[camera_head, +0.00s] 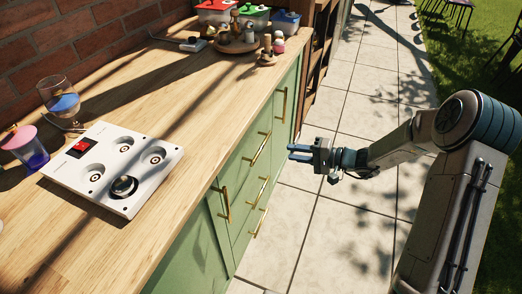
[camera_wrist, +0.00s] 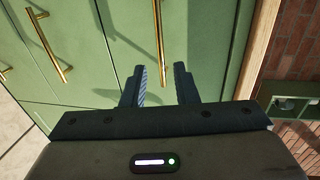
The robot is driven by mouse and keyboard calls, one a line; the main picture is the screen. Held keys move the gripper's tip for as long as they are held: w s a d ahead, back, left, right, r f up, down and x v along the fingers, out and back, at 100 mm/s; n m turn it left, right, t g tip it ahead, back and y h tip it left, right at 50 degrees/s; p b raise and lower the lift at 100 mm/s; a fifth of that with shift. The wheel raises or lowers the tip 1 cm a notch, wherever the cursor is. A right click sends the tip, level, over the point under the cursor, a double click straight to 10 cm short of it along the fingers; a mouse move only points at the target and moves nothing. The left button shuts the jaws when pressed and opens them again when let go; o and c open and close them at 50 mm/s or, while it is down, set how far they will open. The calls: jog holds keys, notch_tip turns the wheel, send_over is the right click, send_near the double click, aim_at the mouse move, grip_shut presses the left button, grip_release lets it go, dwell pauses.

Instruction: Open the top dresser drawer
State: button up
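The green dresser shows in the head view with its top drawer (camera_head: 251,146) shut, flush with the front. The top drawer's gold bar handle (camera_head: 260,149) lies below the wooden countertop edge. My gripper (camera_head: 298,152) is to the right of that handle, apart from the dresser front, fingers pointing toward it. The wrist view is turned, with the countertop edge at right.
Lower drawer handles (camera_head: 264,191) and a door handle (camera_head: 225,204) stick out nearby. The wooden countertop (camera_head: 190,95) holds a white cooktop-like panel (camera_head: 113,166), a glass (camera_head: 60,98) and several containers at the back. The paved floor (camera_head: 310,215) beside the dresser is clear.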

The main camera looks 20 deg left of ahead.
aim_at(261, 147)
jog(key=x, duration=1.2)
jog(key=shift+s+a+f+b, duration=0.1)
jog(key=shift+b, duration=0.25)
grip_shut()
